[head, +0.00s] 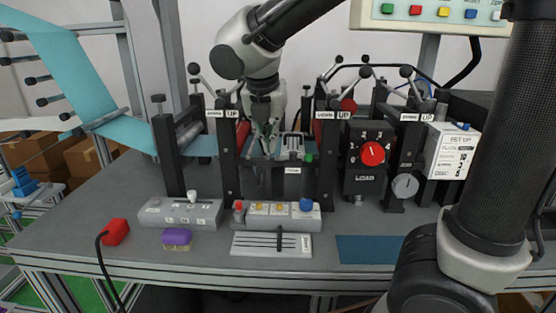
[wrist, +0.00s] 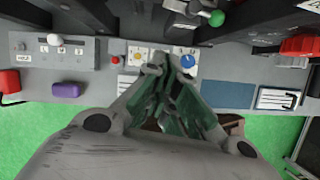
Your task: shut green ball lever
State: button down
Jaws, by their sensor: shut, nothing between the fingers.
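The green ball (head: 309,158) of the lever sits at the right side of the middle station's small platform, low in front of the right black post. In the wrist view the green ball (wrist: 216,18) is at the top edge, on a short metal lever. My gripper (head: 262,138) is at the left part of that platform, left of the green ball and apart from it. In the wrist view my gripper (wrist: 170,64) has its fingertips together and nothing between them. Part of the lever's base is cut off in the wrist view.
Black posts with UP labels (head: 344,114) flank the platform. In front are a button box (head: 270,222) with a blue knob (head: 306,204), a slider box (head: 255,246), a purple block (head: 176,237) and a blue mat (head: 370,250). A red dial (head: 373,153) is at the right.

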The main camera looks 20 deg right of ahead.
aim_at(276, 158)
jog(key=w+d+f, duration=0.1)
jog(key=w+f, duration=0.1)
jog(key=f, duration=0.1)
jog(key=w+d+f, duration=0.1)
jog(key=w+f, duration=0.1)
jog(key=f, duration=0.1)
jog(key=w+d+f, duration=0.1)
jog(key=w+f, duration=0.1)
jog(key=f, duration=0.1)
jog(key=shift+w+d+f, duration=0.15)
jog(key=shift+w+d, duration=0.15)
jog(key=shift+w, duration=0.1)
jog(key=shift+w+a+m+h, duration=0.15)
jog(key=shift+w+m+h, duration=0.25)
jog(key=shift+m, duration=0.6)
jog(key=shift+w+m+g+h, duration=0.3)
jog(key=shift+w+m+g, duration=0.2)
jog(key=shift+w+m, duration=0.7)
jog(key=shift+w+m+g+h, duration=0.3)
jog(key=shift+w+m+g, duration=0.35)
jog(key=shift+m, duration=0.95)
jog(key=shift+w+d, duration=0.2)
jog(key=shift+w, duration=0.05)
